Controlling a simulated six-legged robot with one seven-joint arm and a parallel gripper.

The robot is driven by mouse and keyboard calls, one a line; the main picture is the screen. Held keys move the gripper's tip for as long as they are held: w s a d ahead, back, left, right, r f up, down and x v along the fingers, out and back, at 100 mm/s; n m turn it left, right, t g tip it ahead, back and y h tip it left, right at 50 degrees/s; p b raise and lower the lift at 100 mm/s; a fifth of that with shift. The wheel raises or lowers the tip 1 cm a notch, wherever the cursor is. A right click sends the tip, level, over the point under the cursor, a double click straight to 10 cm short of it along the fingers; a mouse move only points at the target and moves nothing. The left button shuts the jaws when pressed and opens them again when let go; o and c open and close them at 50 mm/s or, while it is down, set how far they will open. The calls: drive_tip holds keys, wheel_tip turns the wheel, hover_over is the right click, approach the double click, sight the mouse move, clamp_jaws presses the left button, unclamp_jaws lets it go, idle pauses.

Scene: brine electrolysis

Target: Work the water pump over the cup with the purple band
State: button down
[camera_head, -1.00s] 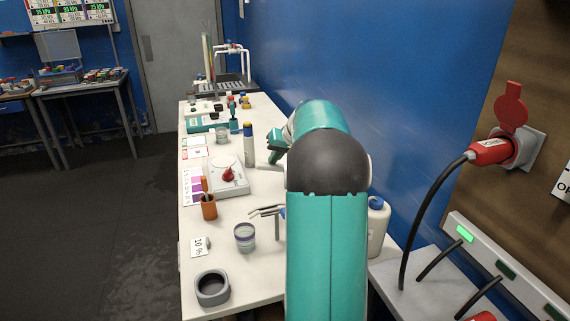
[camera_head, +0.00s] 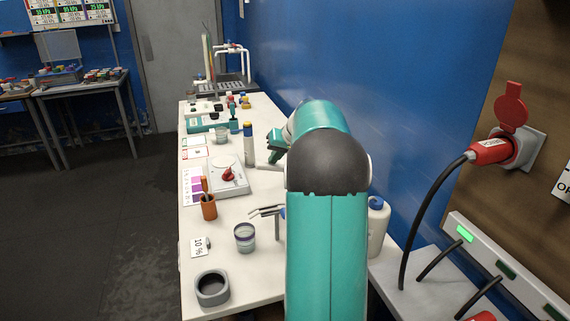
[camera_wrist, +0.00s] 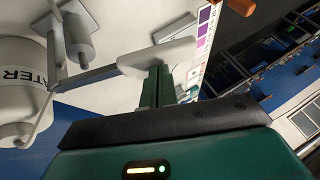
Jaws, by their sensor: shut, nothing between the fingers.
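The cup with the purple band (camera_head: 245,238) stands on the near part of the white bench, left of my arm. In the wrist view, a white container marked WATER (camera_wrist: 22,85) is at the left edge, partly cut off. A grey lever (camera_wrist: 95,76) runs from beside it to a pale handle (camera_wrist: 180,52). My gripper (camera_wrist: 158,72) is shut and empty, its green fingertips at the handle; I cannot tell whether they touch. In the head view, my gripper (camera_head: 272,156) is partly behind my arm, which hides the water container. A pale piece (camera_head: 264,167) shows below the fingers.
On the bench (camera_head: 225,265) are a grey holder (camera_head: 212,288), a 10 % card (camera_head: 201,247), an orange pot (camera_head: 208,207), a stirrer plate (camera_head: 228,178) and a tall bottle (camera_head: 249,148). A blue-capped bottle (camera_head: 377,228) stands right of my arm. The blue wall (camera_head: 420,90) borders the right.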

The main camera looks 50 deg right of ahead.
sight(276, 170)
idle(0.3)
idle(1.4)
idle(1.9)
drive_tip(key=f, duration=0.5)
drive_tip(key=shift+w+a+f, duration=0.15)
drive_tip(key=shift+a+f, duration=0.2)
drive_tip(key=shift+s+d+r, duration=0.1)
drive_tip(key=shift+d+r, duration=0.1)
drive_tip(key=shift+r, duration=1.25)
drive_tip(key=shift+s+d+r, duration=0.1)
drive_tip(key=shift+d+r, duration=0.05)
drive_tip(key=shift+r, duration=1.25)
drive_tip(key=shift+s+d+r, duration=0.2)
drive_tip(key=shift+d+r, duration=0.15)
drive_tip(key=shift+r, duration=0.6)
drive_tip(key=shift+s+d+r, duration=0.15)
drive_tip(key=shift+d+r, duration=0.15)
drive_tip(key=shift+r, duration=0.65)
drive_tip(key=shift+s+d+r, duration=0.2)
drive_tip(key=shift+d+r, duration=0.15)
drive_tip(key=shift+r, duration=0.6)
